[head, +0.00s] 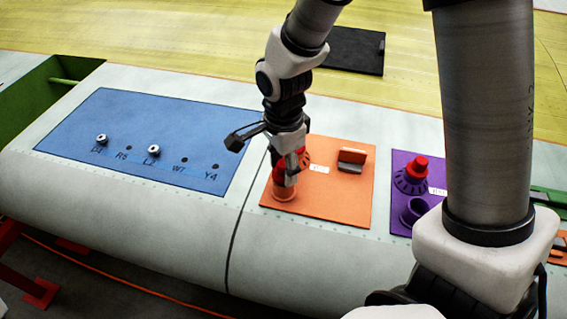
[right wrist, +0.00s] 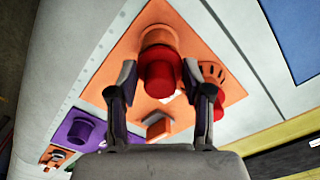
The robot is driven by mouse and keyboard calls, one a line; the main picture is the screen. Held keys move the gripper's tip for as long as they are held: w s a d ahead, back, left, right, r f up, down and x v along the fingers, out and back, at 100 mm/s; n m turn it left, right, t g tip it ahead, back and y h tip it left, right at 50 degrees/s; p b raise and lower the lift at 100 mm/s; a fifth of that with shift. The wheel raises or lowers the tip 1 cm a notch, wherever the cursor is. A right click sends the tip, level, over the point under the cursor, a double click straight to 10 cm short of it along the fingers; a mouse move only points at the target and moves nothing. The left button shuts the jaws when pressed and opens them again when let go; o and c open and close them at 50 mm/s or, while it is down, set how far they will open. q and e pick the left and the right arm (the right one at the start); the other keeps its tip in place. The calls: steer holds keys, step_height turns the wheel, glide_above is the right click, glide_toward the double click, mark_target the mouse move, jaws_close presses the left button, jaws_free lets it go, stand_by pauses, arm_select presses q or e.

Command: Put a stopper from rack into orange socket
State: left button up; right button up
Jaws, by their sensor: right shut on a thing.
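My right gripper (head: 289,179) points down over the orange socket (head: 284,194), a short open cylinder on the orange panel. In the right wrist view the fingers (right wrist: 163,92) are shut on a red stopper (right wrist: 159,75). The stopper is lined up with the orange socket (right wrist: 157,37); I cannot tell how far it is seated. Right behind the gripper stands a slotted orange rack (right wrist: 210,73) with a red knob (right wrist: 218,109) on it, partly hidden in the head view. My left gripper is not in view.
The orange panel (head: 340,205) also carries an upright orange bracket (head: 352,158). To its right, a purple panel holds a purple rack with a red stopper (head: 419,166) and an open purple socket (head: 414,209). A blue panel (head: 150,120) with two knobs lies left. A black plate (head: 355,50) lies behind.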

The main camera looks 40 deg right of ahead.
steer(key=shift+f, duration=0.3)
steer(key=o, duration=1.2)
step_height(320, 180, up, 12)
